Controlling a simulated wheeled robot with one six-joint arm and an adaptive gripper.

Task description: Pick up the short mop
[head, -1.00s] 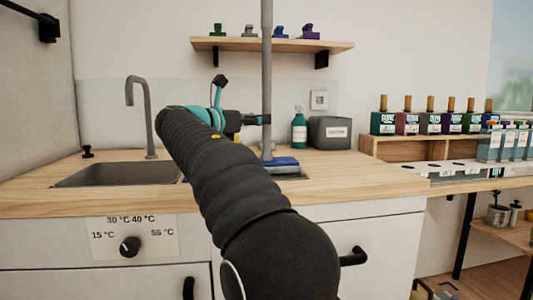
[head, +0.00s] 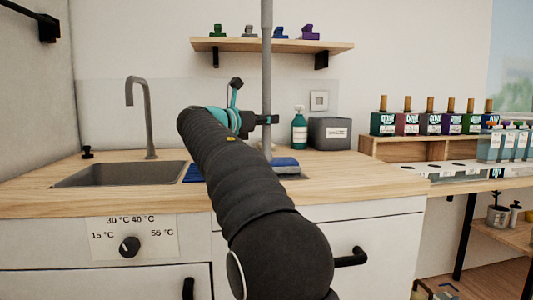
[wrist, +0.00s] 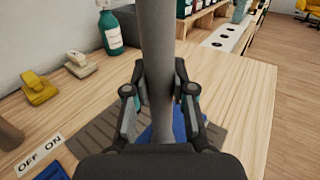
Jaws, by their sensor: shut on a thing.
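The short mop has a grey upright pole (head: 267,80) and a blue head (head: 284,165) low over the wooden counter by the sink. In the wrist view the pole (wrist: 156,60) runs between my fingers, with part of the blue head (wrist: 185,122) below. My gripper (wrist: 158,90) is shut on the pole, a finger on each side. In the head view my gripper (head: 268,120) reaches the pole from the left. I cannot tell whether the head touches the surface under it.
A sink with a tap (head: 138,90) is at the left. A green bottle (head: 299,130) and a grey box (head: 329,133) stand close behind the mop. A wall shelf (head: 272,45) is near the pole's upper part. Paint-like boxes (head: 430,122) stand at the right.

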